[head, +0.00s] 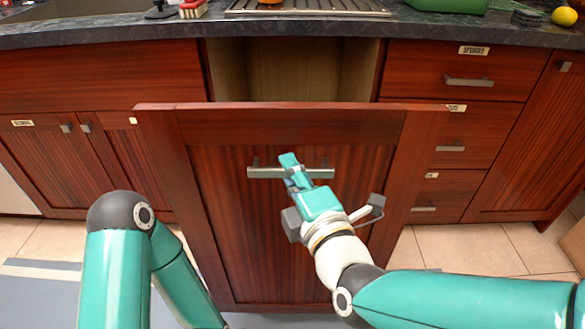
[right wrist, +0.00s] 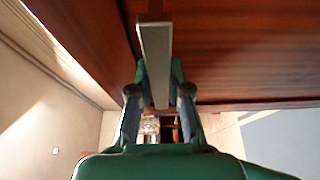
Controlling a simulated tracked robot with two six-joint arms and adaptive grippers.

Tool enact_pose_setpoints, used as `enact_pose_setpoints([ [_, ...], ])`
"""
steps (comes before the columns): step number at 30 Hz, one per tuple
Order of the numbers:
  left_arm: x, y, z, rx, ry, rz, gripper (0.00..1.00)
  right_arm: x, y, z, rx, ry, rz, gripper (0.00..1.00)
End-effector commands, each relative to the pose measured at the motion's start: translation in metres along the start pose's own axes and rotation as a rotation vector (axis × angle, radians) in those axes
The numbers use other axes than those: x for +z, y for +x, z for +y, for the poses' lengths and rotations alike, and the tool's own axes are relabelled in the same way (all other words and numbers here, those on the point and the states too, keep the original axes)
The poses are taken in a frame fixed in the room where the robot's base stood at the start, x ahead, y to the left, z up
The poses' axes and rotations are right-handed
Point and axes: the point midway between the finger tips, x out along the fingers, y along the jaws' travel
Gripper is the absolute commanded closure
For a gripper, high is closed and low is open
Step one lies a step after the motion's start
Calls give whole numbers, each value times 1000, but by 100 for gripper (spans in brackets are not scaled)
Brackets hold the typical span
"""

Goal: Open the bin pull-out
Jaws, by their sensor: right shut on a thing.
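In the right wrist view the fingers (right wrist: 160,80) close on the handle (right wrist: 154,50), which stretches away from the camera. My left arm shows at the lower left; its gripper is out of the picture. The inside of the pull-out is mostly hidden behind the front.
Closed drawers (head: 462,70) with bar handles are to the right, and closed cabinet doors (head: 50,165) to the left. The dark countertop (head: 290,32) above holds a drying rack (head: 335,8), a brush (head: 193,9) and a green tub (head: 445,4).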

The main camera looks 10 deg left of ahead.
Motion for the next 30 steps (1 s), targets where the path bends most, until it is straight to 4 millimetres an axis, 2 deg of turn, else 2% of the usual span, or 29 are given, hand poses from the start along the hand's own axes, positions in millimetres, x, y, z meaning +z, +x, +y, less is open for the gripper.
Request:
enact_pose_setpoints([
  [1, 0, 0, 0, 0, 0, 0, 6, -2, 0, -6, -15, -4, 8, 100],
  [2, 0, 0, 0, 0, 0, 0, 6, -3, 0, -6, -15, -4, 8, 81],
  [3, 0, 0, 0, 0, 0, 0, 6, -3, 0, -6, -15, -4, 8, 75],
  [6, 0, 0, 0, 0, 0, 0, 6, -2, 0, -5, -14, -3, 8, 58],
  [7, 0, 0, 0, 0, 0, 0, 6, -2, 0, -5, -12, -3, 7, 56],
  [15, 0, 0, 0, 0, 0, 0, 6, -2, 0, -2, -6, -2, 5, 56],
  [19, 0, 0, 0, 0, 0, 0, 6, -1, -7, -1, -3, -1, 4, 56],
  [30, 0, 0, 0, 0, 0, 0, 6, -2, -61, -2, -5, -1, 7, 56],
])
